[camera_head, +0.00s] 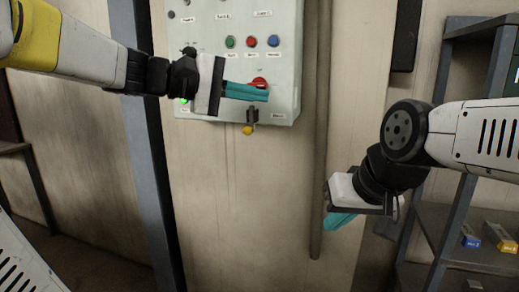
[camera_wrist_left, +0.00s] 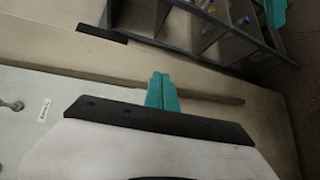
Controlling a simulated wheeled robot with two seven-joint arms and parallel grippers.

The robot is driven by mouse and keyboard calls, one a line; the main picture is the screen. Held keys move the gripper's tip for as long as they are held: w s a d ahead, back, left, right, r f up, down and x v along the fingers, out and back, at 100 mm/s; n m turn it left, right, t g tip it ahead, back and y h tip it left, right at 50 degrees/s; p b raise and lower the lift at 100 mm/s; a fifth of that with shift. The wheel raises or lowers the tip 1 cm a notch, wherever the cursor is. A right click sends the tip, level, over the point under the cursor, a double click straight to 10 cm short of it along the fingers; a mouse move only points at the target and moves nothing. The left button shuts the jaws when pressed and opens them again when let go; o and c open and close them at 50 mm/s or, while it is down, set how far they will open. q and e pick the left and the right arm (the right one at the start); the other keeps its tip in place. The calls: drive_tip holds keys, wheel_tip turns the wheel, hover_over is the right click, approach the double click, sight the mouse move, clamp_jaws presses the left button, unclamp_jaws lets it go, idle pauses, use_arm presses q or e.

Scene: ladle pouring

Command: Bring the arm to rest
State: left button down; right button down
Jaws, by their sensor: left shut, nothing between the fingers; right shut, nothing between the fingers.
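My left gripper (camera_head: 246,92) is at the control box (camera_head: 213,67) on the wall. Its teal fingers are shut and empty, and they lie in front of the lower part of the box beside a red knob (camera_head: 259,83). In the left wrist view the same shut fingers (camera_wrist_left: 161,92) point away from the box (camera_wrist_left: 22,110), with nothing between them. My right gripper (camera_head: 341,220) hangs low at the right with its teal fingers shut and empty, apart from the box. Whether the left fingers touch the knob cannot be told.
The box carries several coloured buttons (camera_head: 252,42), and a lever with a yellow end (camera_head: 248,130) hangs below it. A vertical pipe (camera_head: 316,150) runs down the wall. A metal shelf (camera_head: 475,240) with blue and yellow boxes stands at the right.

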use_arm(q)
drive_tip(key=s+a+f+m+y, duration=0.3)
drive_tip(key=s+a+f+y, duration=0.3)
drive_tip(key=f, duration=0.5)
drive_tip(key=s+a+f+m+y, duration=0.3)
drive_tip(key=s+a+f+y, duration=0.3)
drive_tip(key=f, duration=0.5)
drive_tip(key=shift+s+a, duration=0.4)
drive_tip(key=shift+a, duration=0.25)
